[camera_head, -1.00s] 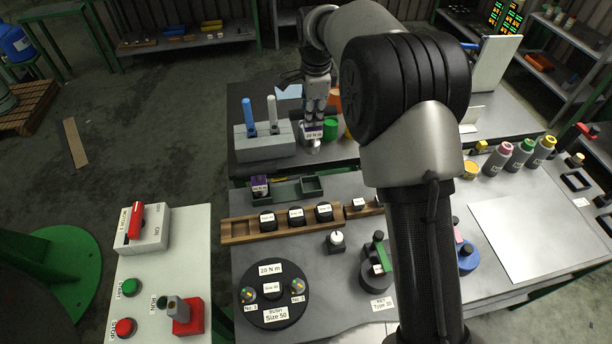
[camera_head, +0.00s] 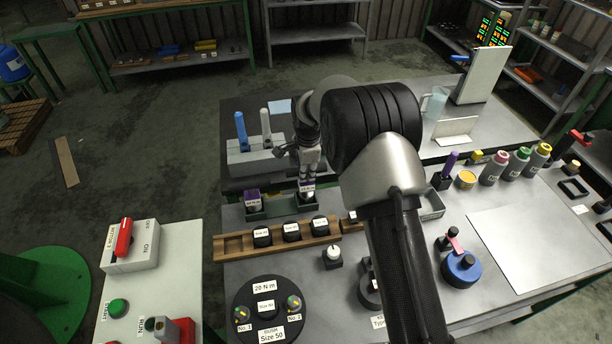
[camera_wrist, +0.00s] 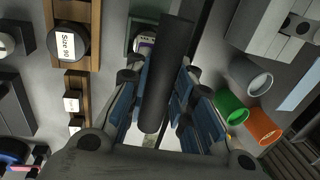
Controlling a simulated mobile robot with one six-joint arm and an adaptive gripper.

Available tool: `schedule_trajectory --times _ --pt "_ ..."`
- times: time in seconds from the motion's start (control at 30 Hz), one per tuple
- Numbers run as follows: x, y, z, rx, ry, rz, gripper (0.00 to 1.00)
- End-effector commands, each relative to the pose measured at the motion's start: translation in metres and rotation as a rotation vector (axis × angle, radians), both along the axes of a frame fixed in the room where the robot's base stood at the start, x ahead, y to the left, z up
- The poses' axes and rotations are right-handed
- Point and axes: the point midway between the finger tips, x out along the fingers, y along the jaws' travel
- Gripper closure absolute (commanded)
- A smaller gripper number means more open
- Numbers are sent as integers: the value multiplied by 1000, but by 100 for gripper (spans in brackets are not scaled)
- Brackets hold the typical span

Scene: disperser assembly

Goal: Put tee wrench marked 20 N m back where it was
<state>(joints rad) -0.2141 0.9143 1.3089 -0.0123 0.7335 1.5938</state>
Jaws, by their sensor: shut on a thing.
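My gripper (camera_head: 308,170) is shut on the tee wrench. The wrench's purple body with a white label (camera_head: 307,187) shows just below the fingers in the head view, the label too small to read now. In the wrist view a thick dark bar, the wrench's handle (camera_wrist: 165,75), runs between the blue-padded fingers (camera_wrist: 158,108). The gripper is over the right part of a green tray (camera_head: 275,210). A purple block with a white label (camera_head: 253,198) stands in the tray's left part. I cannot tell whether the wrench touches the tray.
A wooden rack (camera_head: 235,244) with black labelled blocks lies in front of the tray. Behind it, a grey block (camera_head: 255,153) holds a blue tool (camera_head: 241,130) and a white tool (camera_head: 265,125). Green (camera_wrist: 231,107) and orange (camera_wrist: 263,126) cups show in the wrist view.

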Motion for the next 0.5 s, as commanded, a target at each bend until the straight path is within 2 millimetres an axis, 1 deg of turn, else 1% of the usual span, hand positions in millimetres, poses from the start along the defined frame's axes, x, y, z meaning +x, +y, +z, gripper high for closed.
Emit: schedule_trajectory --times 0.03,0.13,0.37,0.5 --pt "0 0 -10 0 0 0 100" --pt "1 0 -21 0 -1 0 100" --pt "1 0 -21 1 -3 0 100" --pt "1 0 -24 1 -3 0 100"
